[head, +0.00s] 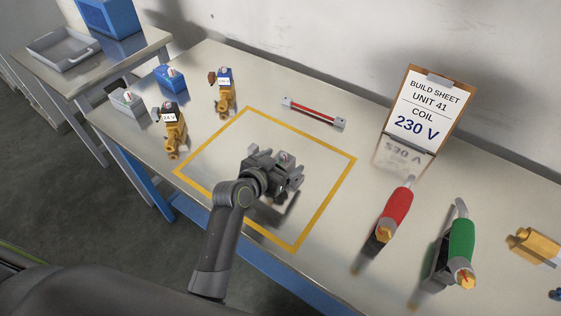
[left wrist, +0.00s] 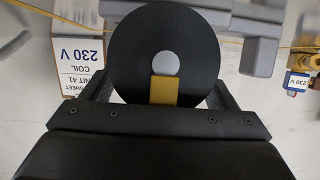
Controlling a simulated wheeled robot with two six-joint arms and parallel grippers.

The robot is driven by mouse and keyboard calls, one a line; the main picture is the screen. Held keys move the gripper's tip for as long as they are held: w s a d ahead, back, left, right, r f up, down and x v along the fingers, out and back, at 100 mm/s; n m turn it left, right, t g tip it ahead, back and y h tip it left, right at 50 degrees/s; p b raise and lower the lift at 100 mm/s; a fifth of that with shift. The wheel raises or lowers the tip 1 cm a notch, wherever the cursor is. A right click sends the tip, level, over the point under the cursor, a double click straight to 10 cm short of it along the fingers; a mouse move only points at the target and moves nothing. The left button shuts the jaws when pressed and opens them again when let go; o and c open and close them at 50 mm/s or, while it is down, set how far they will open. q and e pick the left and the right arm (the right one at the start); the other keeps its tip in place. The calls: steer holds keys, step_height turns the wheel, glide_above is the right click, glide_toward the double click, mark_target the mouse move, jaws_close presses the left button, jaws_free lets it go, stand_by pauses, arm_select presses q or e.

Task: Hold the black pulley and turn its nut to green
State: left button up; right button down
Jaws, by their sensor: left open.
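In the left wrist view a black disc (left wrist: 126,45), which looks like the black pulley, faces the camera. It has a round grey centre (left wrist: 166,63) and a yellow block or mark (left wrist: 164,91) below it. I cannot tell which part is the nut, and no green shows on it. My left gripper (left wrist: 160,95) is open, with a dark finger on each side of the disc's lower part; contact is unclear. In the head view my left gripper (head: 280,178) is over the yellow-outlined square, hiding most of what is there. My right gripper is not in view.
Brass valves (head: 173,130) and small boxes (head: 170,79) stand at the table's left. A red bar (head: 314,113) lies behind the square. The build sheet (head: 425,108) stands right of it. Red (head: 396,212) and green (head: 461,243) handled tools are at the right.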

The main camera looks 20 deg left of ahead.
arm_select(q)
steer(key=c, duration=1.5)
